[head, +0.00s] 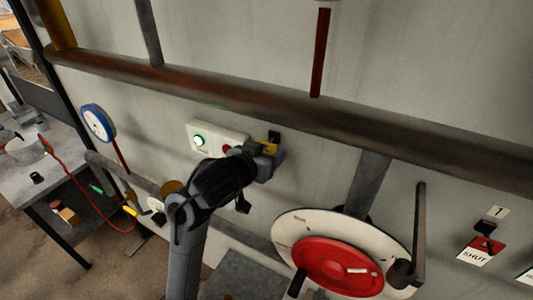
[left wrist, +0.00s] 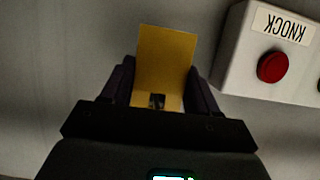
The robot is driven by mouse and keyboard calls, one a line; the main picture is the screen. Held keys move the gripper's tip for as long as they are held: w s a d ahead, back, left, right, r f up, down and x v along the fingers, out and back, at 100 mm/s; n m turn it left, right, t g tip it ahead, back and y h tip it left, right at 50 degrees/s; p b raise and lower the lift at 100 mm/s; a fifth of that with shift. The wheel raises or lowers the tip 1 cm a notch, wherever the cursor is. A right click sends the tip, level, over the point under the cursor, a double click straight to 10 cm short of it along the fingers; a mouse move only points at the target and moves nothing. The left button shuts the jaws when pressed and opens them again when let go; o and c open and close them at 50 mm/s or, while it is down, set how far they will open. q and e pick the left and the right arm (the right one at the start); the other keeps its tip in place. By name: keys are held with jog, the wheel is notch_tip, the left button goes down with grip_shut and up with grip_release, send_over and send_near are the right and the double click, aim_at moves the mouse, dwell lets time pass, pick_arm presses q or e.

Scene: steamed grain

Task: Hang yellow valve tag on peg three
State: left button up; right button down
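My left gripper (head: 272,152) is up against the grey wall panel, beside the white button box. The yellow valve tag (left wrist: 164,62) is between its two dark fingers in the left wrist view, with the fingers touching its side edges and its far end sticking out past them. A black peg (head: 487,227) under a label "1" carries a red and white "SHUT" tag (head: 476,250) at the right. Peg three is not visible. My right gripper is not in view.
The button box (head: 219,139) has a green-lit button and a red button; the red one (left wrist: 273,67) shows close by on the right. A thick rusty pipe (head: 330,120) crosses above. A red valve wheel (head: 338,266) with an upright dark lever (head: 419,235) stands between gripper and peg.

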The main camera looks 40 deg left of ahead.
pick_arm(q)
jog(key=c, duration=0.4)
jog(key=o, duration=1.1)
jog(key=shift+c, duration=0.2)
jog(key=shift+c, duration=0.3)
jog(key=c, duration=1.1)
jog(key=shift+r+p, duration=0.2)
jog(key=shift+p, duration=0.15)
jog(key=shift+s, duration=0.3)
